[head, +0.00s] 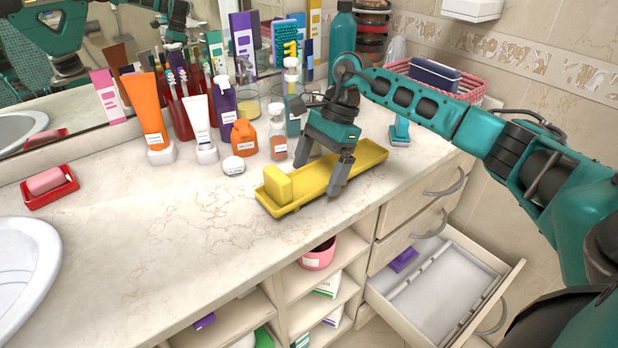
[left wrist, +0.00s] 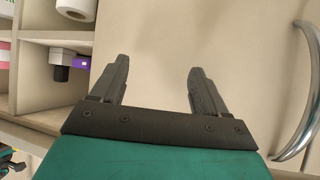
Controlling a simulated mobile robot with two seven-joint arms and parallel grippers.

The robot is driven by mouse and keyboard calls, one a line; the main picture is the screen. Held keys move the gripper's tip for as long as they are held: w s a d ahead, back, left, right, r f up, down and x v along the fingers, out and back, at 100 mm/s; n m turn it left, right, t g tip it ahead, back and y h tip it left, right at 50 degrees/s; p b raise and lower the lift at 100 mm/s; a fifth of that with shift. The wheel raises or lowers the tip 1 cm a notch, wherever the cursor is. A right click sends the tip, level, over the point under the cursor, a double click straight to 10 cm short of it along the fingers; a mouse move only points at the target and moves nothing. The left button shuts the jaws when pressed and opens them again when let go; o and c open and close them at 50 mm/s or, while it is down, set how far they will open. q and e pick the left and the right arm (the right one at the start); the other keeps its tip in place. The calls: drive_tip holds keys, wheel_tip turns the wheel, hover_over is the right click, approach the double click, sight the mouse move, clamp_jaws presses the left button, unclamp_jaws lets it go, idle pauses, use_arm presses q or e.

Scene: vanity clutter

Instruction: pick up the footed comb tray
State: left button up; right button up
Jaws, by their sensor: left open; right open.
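The footed comb tray (head: 366,162) is a long, shallow yellow tray on the countertop near its front edge, with a yellow block (head: 277,186) at its left end. My right gripper (head: 316,180) is open and points down over the tray's middle. One finger is on the far side and the other overlaps the near rim; whether they touch it I cannot tell. The gripper hides part of the tray. My left gripper (left wrist: 158,66) is open and empty in the left wrist view, in front of a plain cabinet panel.
Bottles and tubes, including an orange tube (head: 150,112) and an orange bottle (head: 244,138), stand behind the tray. Below, a drawer (head: 440,300) stands open.

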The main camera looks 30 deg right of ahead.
drive_tip(key=c, duration=1)
drive_tip(key=shift+r, duration=0.15)
